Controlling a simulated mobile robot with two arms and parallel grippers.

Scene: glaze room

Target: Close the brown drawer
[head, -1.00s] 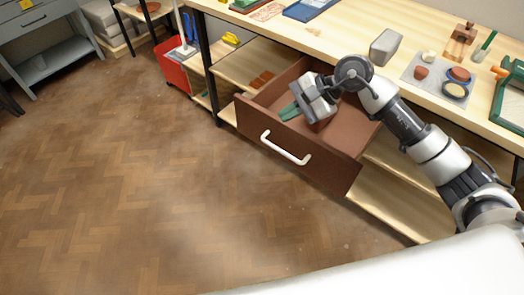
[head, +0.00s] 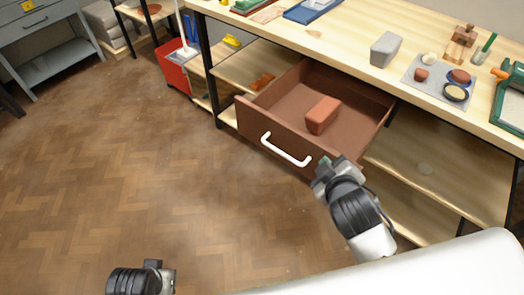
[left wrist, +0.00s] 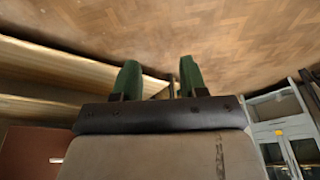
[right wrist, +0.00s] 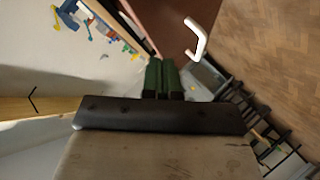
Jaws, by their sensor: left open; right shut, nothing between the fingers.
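The brown drawer (head: 262,132) is pulled out from under the wooden workbench, with a white bar handle (head: 286,150) on its front. A reddish-brown block (head: 322,115) lies inside it. My right gripper (head: 326,172) is just in front of the drawer front, right of the handle; I cannot tell if it touches. In the right wrist view its green fingers (right wrist: 163,78) are together and empty, with the handle (right wrist: 198,40) ahead. My left gripper (head: 168,277) is low at the bottom left, away from the drawer; its fingers (left wrist: 160,80) are apart and empty.
The workbench top (head: 330,42) carries a grey block (head: 385,49) and a mat with small pots (head: 438,84). Open shelves flank the drawer. A red bucket (head: 175,68) stands left of the bench. The wooden floor in front is clear.

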